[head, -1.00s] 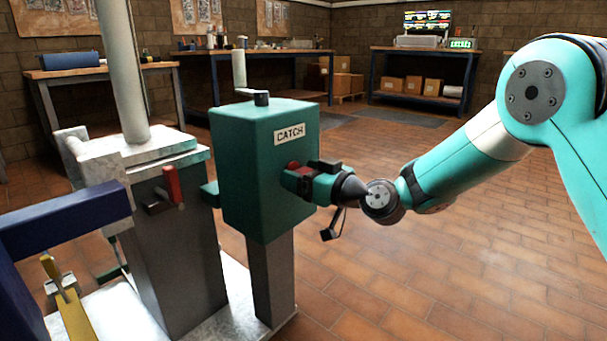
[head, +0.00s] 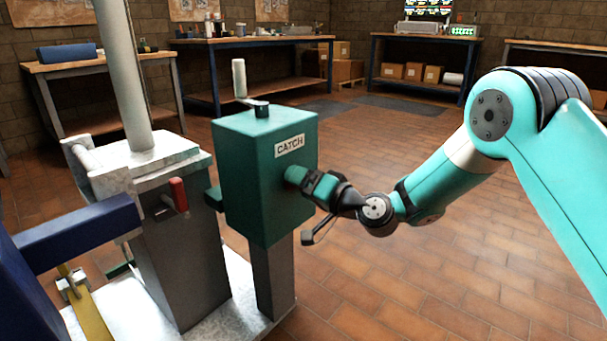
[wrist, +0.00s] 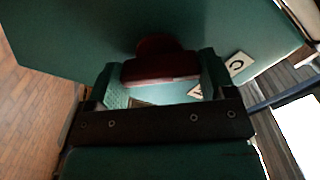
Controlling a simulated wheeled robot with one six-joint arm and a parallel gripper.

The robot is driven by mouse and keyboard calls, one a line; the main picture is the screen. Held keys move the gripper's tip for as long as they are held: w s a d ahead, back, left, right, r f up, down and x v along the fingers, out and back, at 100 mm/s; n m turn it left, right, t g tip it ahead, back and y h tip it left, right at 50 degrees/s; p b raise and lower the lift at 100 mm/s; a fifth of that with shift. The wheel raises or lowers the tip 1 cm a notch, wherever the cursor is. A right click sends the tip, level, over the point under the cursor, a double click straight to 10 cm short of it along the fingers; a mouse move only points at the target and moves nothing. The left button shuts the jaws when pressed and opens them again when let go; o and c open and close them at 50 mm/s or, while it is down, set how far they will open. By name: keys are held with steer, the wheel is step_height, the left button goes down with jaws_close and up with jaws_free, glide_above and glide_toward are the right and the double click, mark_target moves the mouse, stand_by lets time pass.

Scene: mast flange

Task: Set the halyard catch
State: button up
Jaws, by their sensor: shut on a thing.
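The green catch box (head: 262,190) stands on a grey post and bears a white CATCH label (head: 289,145). A pale crank handle (head: 239,78) stands upright on its top. My gripper (head: 296,175) is at the box's right-hand face, its fingertips close against it. In the wrist view a dark red knob (wrist: 160,70) sits between the two fingers of my gripper (wrist: 163,78), which is shut on it. In the head view my fingers hide the knob. How far the knob is turned or pushed in cannot be told.
Left of the box stand a pale mast (head: 121,75) and a grey pedestal (head: 185,265) with a red-handled lever (head: 179,194). A blue beam (head: 80,230) and a yellow bar (head: 90,318) are at lower left. The tiled floor (head: 400,290) at right is clear.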

steer(key=m+p, duration=0.4)
steer(key=m, duration=0.1)
steer(key=shift+r, duration=0.1)
steer(key=shift+m+p, duration=1.1)
steer(key=shift+m, duration=0.2)
steer(key=shift+f, duration=0.2)
steer(key=o, duration=0.9)
steer(key=shift+b+v, duration=7.65)
steer(key=shift+v, duration=1.05)
